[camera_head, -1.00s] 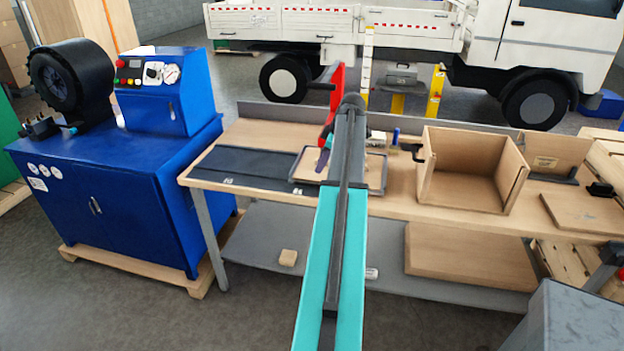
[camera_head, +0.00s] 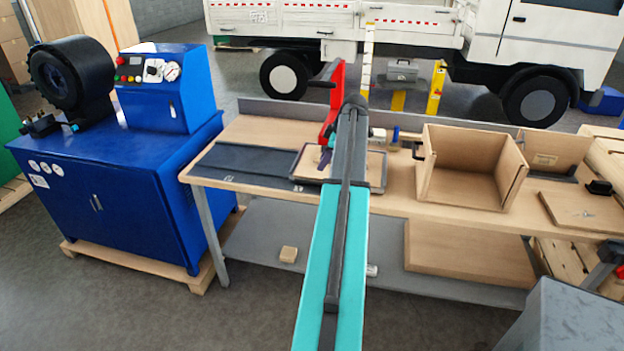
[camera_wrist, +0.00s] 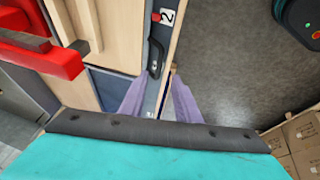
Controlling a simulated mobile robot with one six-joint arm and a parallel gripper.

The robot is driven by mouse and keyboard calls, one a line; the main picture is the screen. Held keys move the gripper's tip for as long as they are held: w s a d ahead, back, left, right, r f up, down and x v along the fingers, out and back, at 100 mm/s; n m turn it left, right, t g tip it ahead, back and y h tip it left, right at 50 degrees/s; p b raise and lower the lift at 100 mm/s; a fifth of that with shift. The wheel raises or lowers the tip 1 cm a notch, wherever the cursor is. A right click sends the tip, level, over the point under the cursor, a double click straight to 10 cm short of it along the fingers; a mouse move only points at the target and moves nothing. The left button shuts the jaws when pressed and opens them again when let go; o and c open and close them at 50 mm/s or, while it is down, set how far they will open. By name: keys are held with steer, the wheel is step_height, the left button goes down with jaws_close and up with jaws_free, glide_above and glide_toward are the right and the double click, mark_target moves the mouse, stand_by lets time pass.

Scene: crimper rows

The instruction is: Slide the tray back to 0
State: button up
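A shallow light wood tray with a dark edge (camera_head: 376,183) sits on the bench, partly hidden behind my arm in the head view. In the wrist view a grey strip (camera_wrist: 158,28) runs along the wood, with a black handle-like part (camera_wrist: 155,58) and a white label reading 2 (camera_wrist: 166,17). My gripper (camera_wrist: 159,82) has two purple fingers, spread apart and empty. They point at the strip, close to the black part, which shows just beyond their tips. Contact cannot be made out. In the head view my gripper (camera_head: 325,158) shows only partly, beside the arm. No 0 mark is readable.
A red upright tool (camera_head: 334,100) stands behind the tray and shows at upper left in the wrist view (camera_wrist: 40,50). A dark flat panel (camera_head: 240,163) lies left of the tray, free of objects. An open wooden box (camera_head: 465,185) stands to the right. A blue cabinet (camera_head: 115,190) is further left.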

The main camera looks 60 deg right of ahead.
mark_target(312, 182)
steer(key=shift+p+x, duration=1.65)
steer(key=shift+x, duration=3.85)
jaws_close()
